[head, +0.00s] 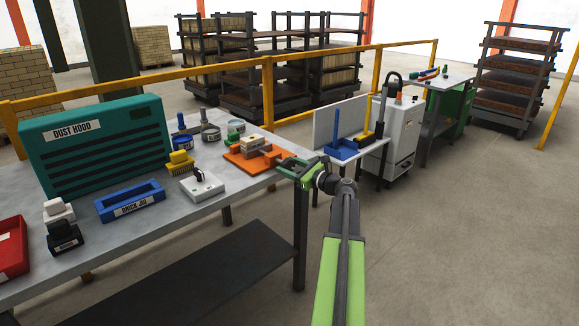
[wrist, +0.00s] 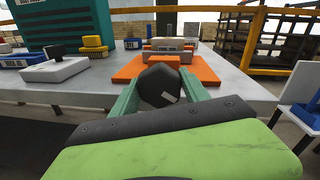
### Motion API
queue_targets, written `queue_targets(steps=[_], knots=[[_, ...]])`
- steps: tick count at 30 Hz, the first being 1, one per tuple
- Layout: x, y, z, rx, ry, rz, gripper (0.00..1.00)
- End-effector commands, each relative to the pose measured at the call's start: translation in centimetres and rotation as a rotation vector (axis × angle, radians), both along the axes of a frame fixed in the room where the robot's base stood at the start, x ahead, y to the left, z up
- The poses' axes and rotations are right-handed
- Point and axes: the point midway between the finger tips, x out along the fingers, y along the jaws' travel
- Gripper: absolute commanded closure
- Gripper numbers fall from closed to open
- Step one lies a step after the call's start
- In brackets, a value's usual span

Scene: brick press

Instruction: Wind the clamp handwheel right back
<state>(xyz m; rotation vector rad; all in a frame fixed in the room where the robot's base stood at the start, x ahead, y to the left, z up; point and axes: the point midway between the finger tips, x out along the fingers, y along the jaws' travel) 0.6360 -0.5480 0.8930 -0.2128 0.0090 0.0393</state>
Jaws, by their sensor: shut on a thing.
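My gripper (head: 294,166) reaches in from the right at the table's right end. In the wrist view its two green fingers (wrist: 160,88) are shut on the black handwheel (wrist: 158,82), one on each side. The handwheel is dark and faceted, with a pale mark on its face. It stands at the near side of the orange clamp (wrist: 204,74). The clamp also shows in the head view (head: 237,161), with a pale brick (head: 252,143) on it. In the head view my gripper hides the handwheel. The gap between clamp jaw and brick cannot be made out.
The grey table (head: 205,212) also holds a teal dust hood (head: 95,145), a blue brick jig (head: 130,201), a yellow brush (head: 180,162), a white box with a black knob (head: 201,186) and several pots. A yellow rail (head: 210,84) runs behind.

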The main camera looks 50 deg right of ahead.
Motion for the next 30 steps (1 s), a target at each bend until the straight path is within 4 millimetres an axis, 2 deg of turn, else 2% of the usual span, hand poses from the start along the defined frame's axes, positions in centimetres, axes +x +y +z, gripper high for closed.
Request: queue_targets(steps=[30], knots=[[-0.02, 0.51, -0.23, -0.945, 0.07, 0.008, 0.87]])
